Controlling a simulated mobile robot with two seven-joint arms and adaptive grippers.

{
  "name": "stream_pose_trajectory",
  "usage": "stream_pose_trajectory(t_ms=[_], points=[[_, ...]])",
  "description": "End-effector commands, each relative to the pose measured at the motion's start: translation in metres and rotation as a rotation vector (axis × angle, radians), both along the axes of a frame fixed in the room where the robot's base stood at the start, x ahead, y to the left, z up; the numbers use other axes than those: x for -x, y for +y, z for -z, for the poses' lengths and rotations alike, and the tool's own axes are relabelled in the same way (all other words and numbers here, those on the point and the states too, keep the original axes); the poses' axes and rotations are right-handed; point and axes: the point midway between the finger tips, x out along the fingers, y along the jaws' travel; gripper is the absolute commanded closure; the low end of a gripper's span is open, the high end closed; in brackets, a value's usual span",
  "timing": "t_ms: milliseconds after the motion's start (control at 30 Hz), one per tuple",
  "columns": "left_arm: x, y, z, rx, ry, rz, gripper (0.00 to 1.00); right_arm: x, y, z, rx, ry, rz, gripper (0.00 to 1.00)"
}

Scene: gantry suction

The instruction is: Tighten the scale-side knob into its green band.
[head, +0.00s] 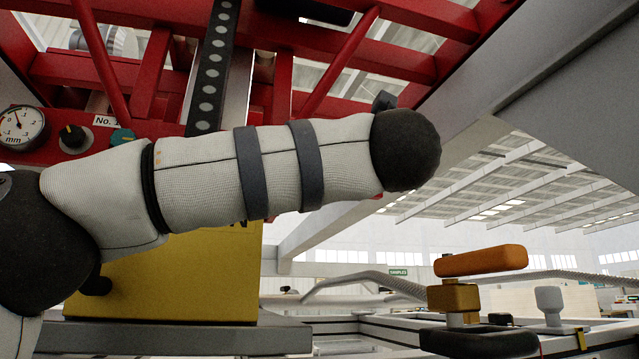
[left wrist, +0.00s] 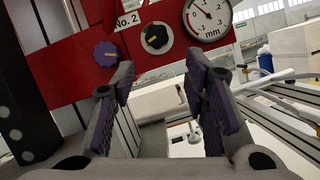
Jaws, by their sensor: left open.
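In the left wrist view a red panel carries a black knob (left wrist: 155,38) with a yellow pointer and, to its left, a blue-purple knob (left wrist: 106,54) with a yellow pointer. A round mm gauge (left wrist: 207,18) sits right of the black knob. My left gripper (left wrist: 159,70) is open and empty, its fingers spread below the black knob and apart from it. My right gripper is not in view.
My arm crosses the head view in front of the red frame (head: 150,75) and a dark dotted strip (head: 212,70). A yellow block (head: 170,275) stands below. An orange handle (head: 480,261) is at lower right. White boxes (left wrist: 285,45) stand beyond the panel.

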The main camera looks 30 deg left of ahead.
Motion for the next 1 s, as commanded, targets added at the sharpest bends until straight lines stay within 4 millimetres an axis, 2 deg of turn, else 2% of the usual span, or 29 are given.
stream_pose_trajectory(t_ms=[167, 433, 567, 767, 1000], points=[[-0.003, 0.007, -0.006, 0.013, -0.009, 0.001, 0.59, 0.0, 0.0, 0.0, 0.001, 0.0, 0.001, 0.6], [-0.051, 0.051, -0.03, 0.012, -0.009, -0.002, 0.59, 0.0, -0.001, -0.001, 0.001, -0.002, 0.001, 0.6], [-0.069, 0.065, -0.038, 0.011, -0.007, 0.001, 0.59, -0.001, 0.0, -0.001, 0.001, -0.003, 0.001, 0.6], [-0.079, 0.075, -0.046, 0.009, -0.008, 0.001, 0.59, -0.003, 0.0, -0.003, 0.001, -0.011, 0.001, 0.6], [-0.081, 0.077, -0.046, 0.008, -0.007, 0.002, 0.59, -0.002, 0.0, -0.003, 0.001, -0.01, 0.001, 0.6]])
